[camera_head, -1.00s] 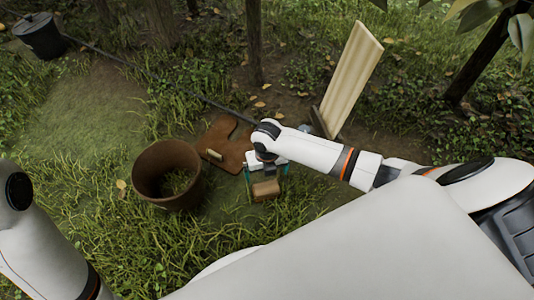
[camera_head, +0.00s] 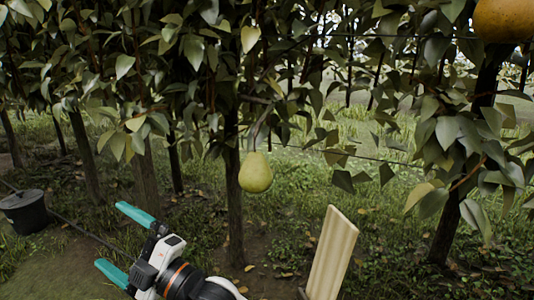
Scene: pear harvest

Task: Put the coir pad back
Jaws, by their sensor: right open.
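My right gripper (camera_head: 124,243) is at the lower left of the head view, raised in front of the trees. Its two teal fingers are spread wide and nothing is between them. The coir pad is not in view now; the ground near my base is below the picture. My left gripper is not in view.
A ripe yellow-green pear (camera_head: 255,172) hangs at the centre. Another orange-yellow fruit (camera_head: 503,18) is at the top right. A pale ribbed board (camera_head: 332,254) stands upright at the lower middle. A dark bucket (camera_head: 25,211) stands at the left. Trunks and leaves fill the back.

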